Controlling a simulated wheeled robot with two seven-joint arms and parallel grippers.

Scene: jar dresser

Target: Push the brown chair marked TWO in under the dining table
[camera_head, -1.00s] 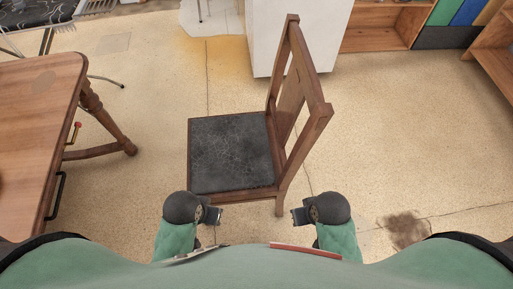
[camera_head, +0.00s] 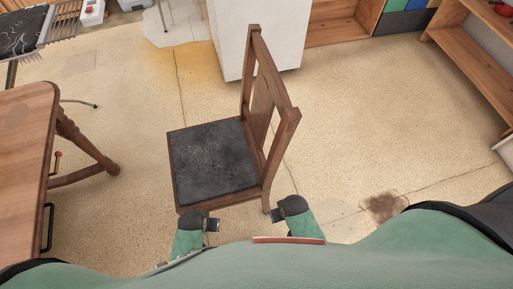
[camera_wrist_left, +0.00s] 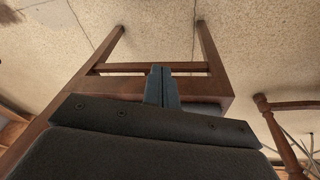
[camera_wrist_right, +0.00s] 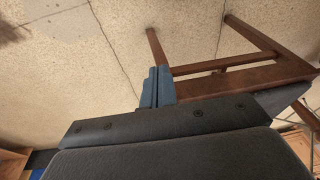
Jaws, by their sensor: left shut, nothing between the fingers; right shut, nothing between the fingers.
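The brown wooden chair (camera_head: 217,160) with a dark seat stands upright in the middle of the head view, its backrest (camera_head: 268,97) on the right and its seat side facing the table. I see no TWO mark on it. The dining table (camera_head: 22,170) is at the left, with clear floor between it and the chair. My left gripper (camera_head: 213,225) is shut and empty, by the near edge of the seat. My right gripper (camera_head: 275,215) is shut and empty, near the chair's near back leg. The chair frame also shows in the left wrist view (camera_wrist_left: 150,85) and right wrist view (camera_wrist_right: 225,85).
A white cabinet (camera_head: 262,40) stands behind the chair. Wooden shelves (camera_head: 480,65) are at the right and back. A table leg (camera_head: 85,145) reaches toward the chair's side. Open floor lies right of the chair.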

